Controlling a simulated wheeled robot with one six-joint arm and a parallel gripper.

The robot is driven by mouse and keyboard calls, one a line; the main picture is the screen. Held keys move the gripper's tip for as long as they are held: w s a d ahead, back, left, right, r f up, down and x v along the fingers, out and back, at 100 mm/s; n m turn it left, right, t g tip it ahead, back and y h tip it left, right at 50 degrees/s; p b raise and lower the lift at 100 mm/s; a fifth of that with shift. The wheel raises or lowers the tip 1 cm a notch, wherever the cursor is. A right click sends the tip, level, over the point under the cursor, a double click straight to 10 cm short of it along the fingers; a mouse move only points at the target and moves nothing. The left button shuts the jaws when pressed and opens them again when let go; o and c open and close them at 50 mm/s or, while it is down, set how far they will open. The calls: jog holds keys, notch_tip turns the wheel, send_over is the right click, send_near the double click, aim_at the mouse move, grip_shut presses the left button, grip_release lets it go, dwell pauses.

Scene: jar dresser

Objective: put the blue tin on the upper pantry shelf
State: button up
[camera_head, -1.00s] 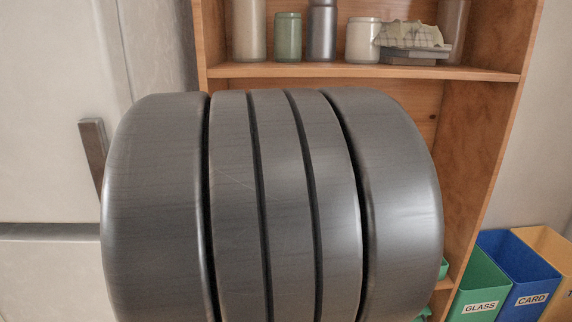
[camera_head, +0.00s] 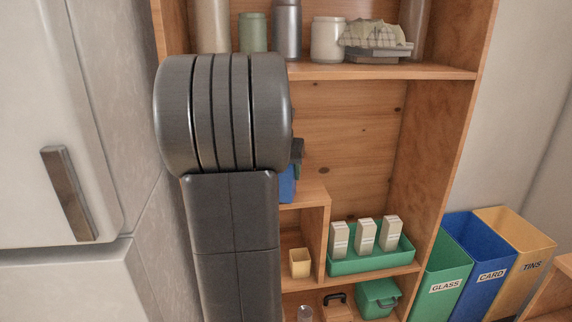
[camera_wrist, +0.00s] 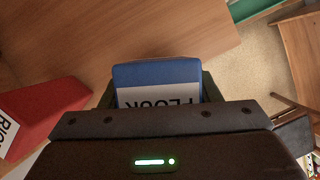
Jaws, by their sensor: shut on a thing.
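The blue tin (camera_wrist: 155,72) is between the fingers of my gripper (camera_wrist: 160,92) in the wrist view. Its white label reads "FLOUR", upside down and partly cut off by the gripper body. In the head view only a strip of the blue tin (camera_head: 287,187) shows beside my arm, by the raised wooden box. My gripper (camera_head: 297,152) is mostly hidden there behind my arm. The upper pantry shelf (camera_head: 440,72) is above it and holds several containers. A red tin (camera_wrist: 48,112) with a white label stands left of the gripper in the wrist view.
On the upper shelf are a green jar (camera_head: 253,33), a dark bottle (camera_head: 287,30), a white jar (camera_head: 327,40) and a cloth-topped stack (camera_head: 375,48). Below, a green tray (camera_head: 345,265) holds cartons. Bins (camera_head: 485,275) stand at right; a pale cabinet (camera_head: 30,130) stands left.

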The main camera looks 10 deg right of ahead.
jog(key=shift+w+d+r, duration=0.1)
jog(key=shift+w+d, duration=0.15)
jog(key=shift+w, duration=0.2)
jog(key=w+p, duration=0.1)
jog(key=w+d, duration=0.1)
jog(key=w, duration=0.1)
jog(key=shift+w+d+p, duration=0.15)
jog(key=shift+d+p, duration=0.05)
jog(key=shift+p, duration=0.15)
jog(key=shift+f, duration=0.7)
jog(key=shift+s+a+f, duration=0.1)
jog(key=shift+s, duration=0.1)
jog(key=shift+f, duration=0.1)
jog(key=shift+f, duration=0.1)
jog(key=o, duration=1.3)
jog(key=shift+c, duration=0.2)
